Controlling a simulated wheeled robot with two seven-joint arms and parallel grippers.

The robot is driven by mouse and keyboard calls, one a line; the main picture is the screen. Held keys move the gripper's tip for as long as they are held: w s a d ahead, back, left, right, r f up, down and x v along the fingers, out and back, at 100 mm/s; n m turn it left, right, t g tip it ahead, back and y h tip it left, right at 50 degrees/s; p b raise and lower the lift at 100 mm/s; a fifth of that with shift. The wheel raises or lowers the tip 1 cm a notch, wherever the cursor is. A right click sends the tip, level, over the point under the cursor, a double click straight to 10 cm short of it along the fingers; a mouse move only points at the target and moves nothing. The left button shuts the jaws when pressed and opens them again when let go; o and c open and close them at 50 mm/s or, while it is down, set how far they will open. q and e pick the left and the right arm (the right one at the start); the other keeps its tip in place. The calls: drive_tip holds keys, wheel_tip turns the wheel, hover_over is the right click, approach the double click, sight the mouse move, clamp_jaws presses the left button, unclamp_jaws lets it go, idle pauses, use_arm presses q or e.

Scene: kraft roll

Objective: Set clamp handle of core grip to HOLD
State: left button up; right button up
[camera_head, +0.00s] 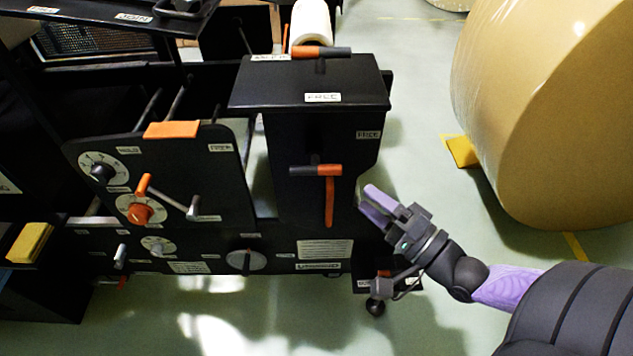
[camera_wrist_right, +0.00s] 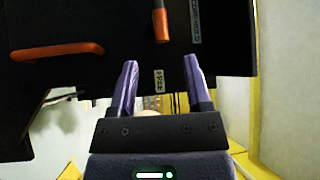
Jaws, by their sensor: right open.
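On the front of the black core housing (camera_head: 348,100), a dark-and-orange crossbar (camera_head: 316,170) sits above an orange lever (camera_head: 330,203) that hangs straight down. Another dark-and-orange handle (camera_head: 320,52) lies across the housing top. I cannot tell for certain which is the clamp handle. In the right wrist view, an orange bar (camera_wrist_right: 58,50) is at left and an orange handle end (camera_wrist_right: 161,24) is ahead, beside a label (camera_wrist_right: 196,24) that seems to include HOLD; a FREE label (camera_wrist_right: 158,80) is lower. My right gripper (camera_head: 372,205) is open and empty, right of the lever and apart from it.
A large wrapped brown roll (camera_head: 555,110) stands at right, with a yellow chock (camera_head: 462,152) beside it. A panel with dials and an orange-tipped crank (camera_head: 165,195) is left of the housing. Floor between housing and roll is clear.

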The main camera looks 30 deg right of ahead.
sight(332, 174)
drive_tip(key=b+x, duration=0.2)
drive_tip(key=x, duration=0.6)
drive_tip(key=shift+w, duration=0.1)
drive_tip(key=shift+w+r, duration=0.15)
drive_tip(key=shift+w, duration=0.15)
drive_tip(key=shift+c, duration=1.2)
clamp_jaws()
